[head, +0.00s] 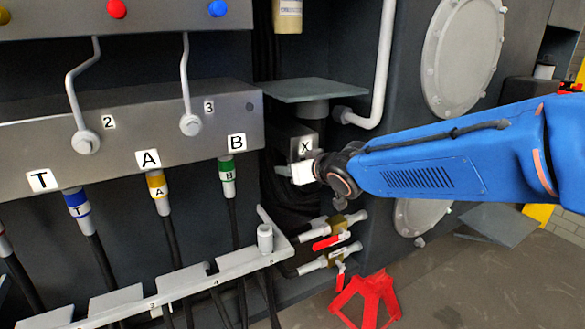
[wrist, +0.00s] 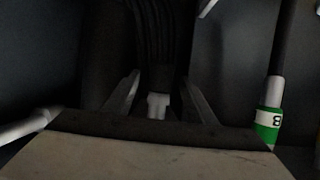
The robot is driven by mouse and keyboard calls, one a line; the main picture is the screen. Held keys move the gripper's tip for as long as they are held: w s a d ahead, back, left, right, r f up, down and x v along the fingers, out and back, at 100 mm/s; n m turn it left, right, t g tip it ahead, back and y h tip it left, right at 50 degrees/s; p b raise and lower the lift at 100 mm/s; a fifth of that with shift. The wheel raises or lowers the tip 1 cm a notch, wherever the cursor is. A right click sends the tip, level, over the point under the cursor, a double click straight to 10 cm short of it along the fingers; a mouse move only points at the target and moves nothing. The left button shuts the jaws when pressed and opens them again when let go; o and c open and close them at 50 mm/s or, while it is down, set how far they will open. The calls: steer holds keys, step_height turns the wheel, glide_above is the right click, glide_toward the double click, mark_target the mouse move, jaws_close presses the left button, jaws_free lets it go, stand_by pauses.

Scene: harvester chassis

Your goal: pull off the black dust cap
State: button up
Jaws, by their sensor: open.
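My gripper (head: 284,169) is just below the block marked X (head: 297,140) in the head view, its fingers small and partly lost against the dark. In the wrist view my gripper (wrist: 160,88) is open, one finger on each side of a pale grey fitting (wrist: 158,106). Gaps show between the fitting and the fingers. A dark ribbed shape (wrist: 163,45) adjoins the fitting above. I cannot tell whether this is the black dust cap or hoses behind. No dust cap stands out clearly in the head view.
The B hose coupling (head: 227,178) with its green band hangs to the left; the band also shows in the wrist view (wrist: 269,124). A holder rail (head: 240,260) and red-handled valves (head: 330,242) lie below. A flat plate (head: 312,90) juts out above.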

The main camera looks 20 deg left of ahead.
steer(key=shift+w+a+f, duration=0.25)
steer(key=shift+w+a, duration=0.15)
steer(key=shift+a, duration=0.05)
steer(key=shift+c, duration=0.4)
jaws_close()
steer(key=shift+f, duration=0.15)
steer(key=shift+f, duration=2.1)
